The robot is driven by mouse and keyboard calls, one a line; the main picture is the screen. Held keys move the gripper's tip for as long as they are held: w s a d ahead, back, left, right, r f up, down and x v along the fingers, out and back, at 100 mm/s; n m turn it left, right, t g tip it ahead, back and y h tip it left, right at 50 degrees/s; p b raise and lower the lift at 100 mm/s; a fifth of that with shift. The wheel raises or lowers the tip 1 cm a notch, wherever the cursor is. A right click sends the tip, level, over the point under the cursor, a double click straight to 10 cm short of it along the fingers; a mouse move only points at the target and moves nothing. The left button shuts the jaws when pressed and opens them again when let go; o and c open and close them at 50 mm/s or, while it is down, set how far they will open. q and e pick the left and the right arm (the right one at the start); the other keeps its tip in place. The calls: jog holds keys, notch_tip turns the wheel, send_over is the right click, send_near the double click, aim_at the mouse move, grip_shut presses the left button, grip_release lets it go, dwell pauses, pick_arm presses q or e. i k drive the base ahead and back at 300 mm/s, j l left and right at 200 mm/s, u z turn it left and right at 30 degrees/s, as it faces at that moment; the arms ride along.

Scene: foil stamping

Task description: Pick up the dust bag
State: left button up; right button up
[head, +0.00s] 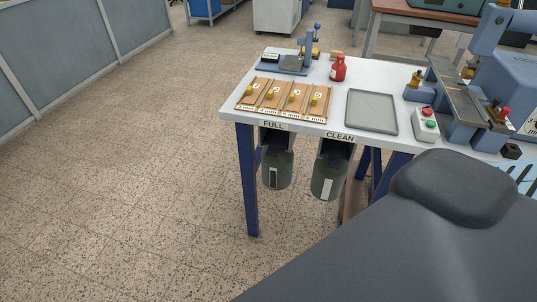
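Two grey-green, cup-shaped dust bags hang under the front edge of the white-topped table (350,83). The left one (284,172) hangs below the label FULL (272,125). The right one (336,171) hangs below the label CLEAN (340,136). Each has a pale vertical strip on its front, and the left strip looks darker inside. Their tops are partly hidden in shadow under the table. Neither gripper is in view.
A wooden board with several yellow-knobbed pieces (268,82), a red bottle (338,69) and an empty grey tray (372,112) are on the table. A blue machine (511,85) stands right. A blue table leg (248,180) stands left of the bags. Floor at left is clear.

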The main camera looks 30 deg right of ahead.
aim_at(330, 173)
jog(key=l+z, duration=0.15)
jog(key=z, duration=1.5)
jog(key=i+j, duration=0.05)
jog(key=j, duration=0.05)
